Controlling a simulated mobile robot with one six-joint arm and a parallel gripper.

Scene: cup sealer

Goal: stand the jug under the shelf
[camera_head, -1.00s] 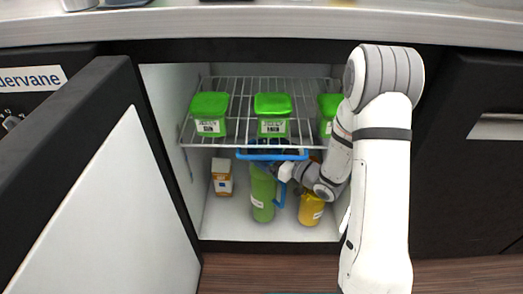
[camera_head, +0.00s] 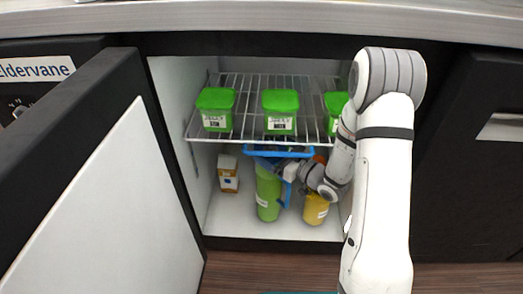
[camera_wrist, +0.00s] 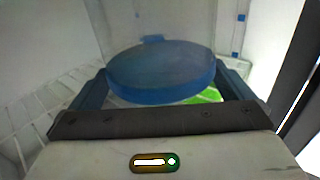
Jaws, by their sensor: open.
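The jug (camera_head: 267,194) is tall, with a green body and a blue lid and handle. It stands upright on the white cabinet floor, below the wire shelf (camera_head: 200,138). Its round blue lid (camera_wrist: 160,70) fills the middle of the wrist view, with a bit of green beneath it. My gripper (camera_head: 284,167) is at the upper part of the jug, under the shelf. In the wrist view my gripper (camera_wrist: 164,92) is open, with one dark finger on each side of the lid. I cannot tell whether the fingers touch it.
Several green-lidded tubs (camera_head: 280,112) stand on the shelf. An orange and white carton (camera_head: 228,173) stands left of the jug, and a yellow container (camera_head: 316,209) stands right of it. The cabinet door (camera_head: 110,200) is open at left. Cabinet floor in front is clear.

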